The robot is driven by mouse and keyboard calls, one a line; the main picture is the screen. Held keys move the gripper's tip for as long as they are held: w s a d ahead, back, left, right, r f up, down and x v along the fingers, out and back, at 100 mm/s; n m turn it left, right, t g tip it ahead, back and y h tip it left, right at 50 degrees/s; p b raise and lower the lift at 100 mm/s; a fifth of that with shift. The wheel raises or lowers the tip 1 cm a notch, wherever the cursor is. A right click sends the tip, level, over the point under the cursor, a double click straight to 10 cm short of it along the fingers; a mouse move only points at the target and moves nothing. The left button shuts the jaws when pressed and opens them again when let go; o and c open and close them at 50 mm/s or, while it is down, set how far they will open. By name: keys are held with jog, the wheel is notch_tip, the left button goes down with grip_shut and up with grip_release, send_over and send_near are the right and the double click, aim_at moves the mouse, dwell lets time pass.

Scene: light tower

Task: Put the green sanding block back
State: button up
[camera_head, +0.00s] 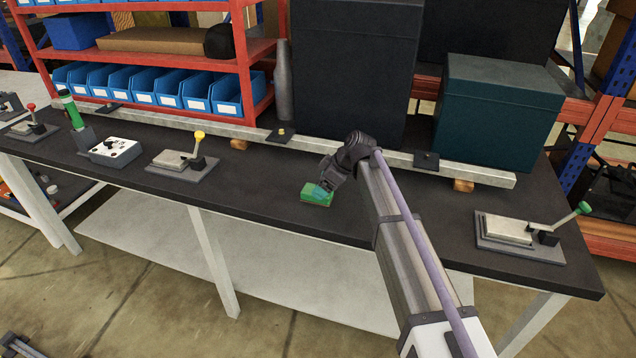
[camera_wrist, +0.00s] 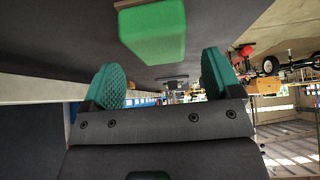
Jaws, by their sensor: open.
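The green sanding block (camera_head: 316,197) lies on the dark bench top, near the middle of the bench. My gripper (camera_head: 326,187) is low over the bench, right at the block, and partly covers its top. In the wrist view the block (camera_wrist: 152,34) shows a green face and a brownish strip at its upper edge. It sits just beyond the two teal fingertips (camera_wrist: 162,72). The fingers are spread apart with nothing between them. Whether a finger touches the block cannot be told.
A yellow-knobbed clamp fixture (camera_head: 182,163), a white box (camera_head: 116,151) and a green-topped light tower (camera_head: 72,112) stand left. A green-knobbed clamp fixture (camera_head: 520,235) stands right. A light rail (camera_head: 470,172) and dark cases (camera_head: 498,115) line the back. The bench around the block is clear.

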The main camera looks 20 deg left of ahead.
jog(key=p+v, duration=0.5)
jog(key=v, duration=0.3)
jog(key=shift+d+r, duration=0.1)
jog(key=s+d+f+m+h, duration=0.1)
jog(key=s+d+m, duration=0.5)
jog(key=d, duration=0.6)
jog(key=s+d+f+m+h, duration=0.1)
jog(key=s+d+m+h, duration=0.2)
jog(key=s+d+m, duration=0.3)
jog(key=s+d+m+h, duration=0.2)
jog(key=s+d+m, duration=0.4)
jog(key=s+d, duration=0.7)
jog(key=d, duration=0.6)
jog(key=shift+s+f+h, duration=0.3)
jog(key=shift+f, duration=0.1)
